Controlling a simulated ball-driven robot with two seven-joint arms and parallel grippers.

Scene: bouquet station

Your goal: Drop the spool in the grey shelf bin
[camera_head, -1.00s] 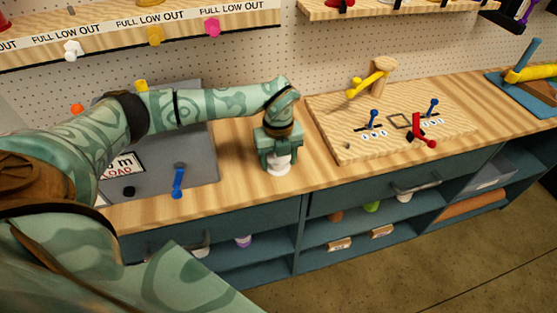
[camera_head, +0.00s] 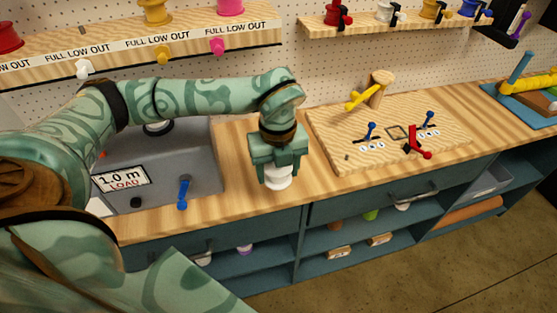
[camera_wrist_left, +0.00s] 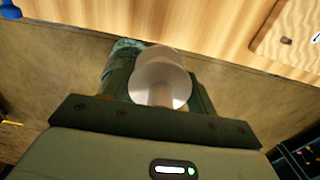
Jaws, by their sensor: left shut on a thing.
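My left gripper (camera_head: 277,168) points down and is shut on a white spool (camera_head: 278,180). It holds the spool near the front edge of the wooden counter (camera_head: 235,207), left of the wooden board. In the left wrist view the spool (camera_wrist_left: 160,82) sits between the fingers, with the floor and the counter edge behind it. A grey bin (camera_head: 490,184), likely the grey shelf bin, sits in the open shelving under the counter at the right, well apart from the gripper. My right gripper is not in view.
A grey machine (camera_head: 210,165) with a blue lever stands left of the gripper. A wooden board (camera_head: 345,160) with small levers and a yellow-handled post lies to the right. A drawer handle (camera_head: 412,198) juts from the counter front. The floor (camera_head: 450,265) in front is clear.

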